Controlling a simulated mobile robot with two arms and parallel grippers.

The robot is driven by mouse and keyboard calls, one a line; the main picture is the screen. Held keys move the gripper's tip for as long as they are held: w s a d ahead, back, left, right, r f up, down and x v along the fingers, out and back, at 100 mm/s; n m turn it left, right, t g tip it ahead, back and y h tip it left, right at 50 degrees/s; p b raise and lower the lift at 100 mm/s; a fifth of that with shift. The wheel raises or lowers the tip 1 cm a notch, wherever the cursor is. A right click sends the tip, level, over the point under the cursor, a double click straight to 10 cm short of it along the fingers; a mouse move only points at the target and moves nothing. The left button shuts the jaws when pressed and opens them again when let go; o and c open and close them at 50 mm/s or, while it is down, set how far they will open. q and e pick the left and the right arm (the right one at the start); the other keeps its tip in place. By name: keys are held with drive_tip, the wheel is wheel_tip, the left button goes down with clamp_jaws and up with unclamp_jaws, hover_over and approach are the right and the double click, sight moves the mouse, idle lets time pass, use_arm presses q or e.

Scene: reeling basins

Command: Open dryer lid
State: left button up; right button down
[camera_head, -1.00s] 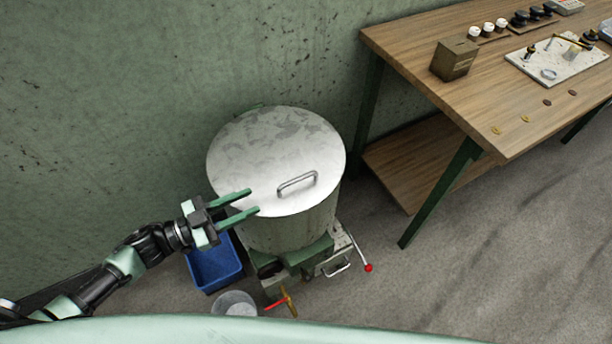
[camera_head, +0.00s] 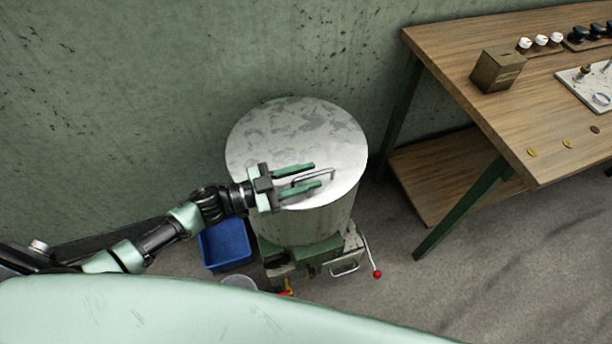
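The dryer (camera_head: 305,225) is a grey metal drum on a green base, in the middle of the head view. Its round grey lid (camera_head: 300,125) lies flat on top and is shut. The lid's bar handle (camera_head: 333,172) is near the front right of the lid. My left gripper (camera_head: 318,175) is over the lid, its two green fingers spread apart and pointing right. The fingertips reach to the handle, one on the far side and one on the near side. I cannot tell whether they touch it. My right gripper is not in view.
A wooden table (camera_head: 560,140) with a brown box (camera_head: 498,68) and small parts stands on the right. A blue bin (camera_head: 226,246) and a pale bucket (camera_head: 240,282) are on the floor. A lever with a red knob (camera_head: 377,274) sticks out at the dryer's front right.

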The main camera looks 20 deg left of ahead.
use_arm(q)
clamp_jaws()
drive_tip(key=shift+a, duration=0.1)
idle(1.3)
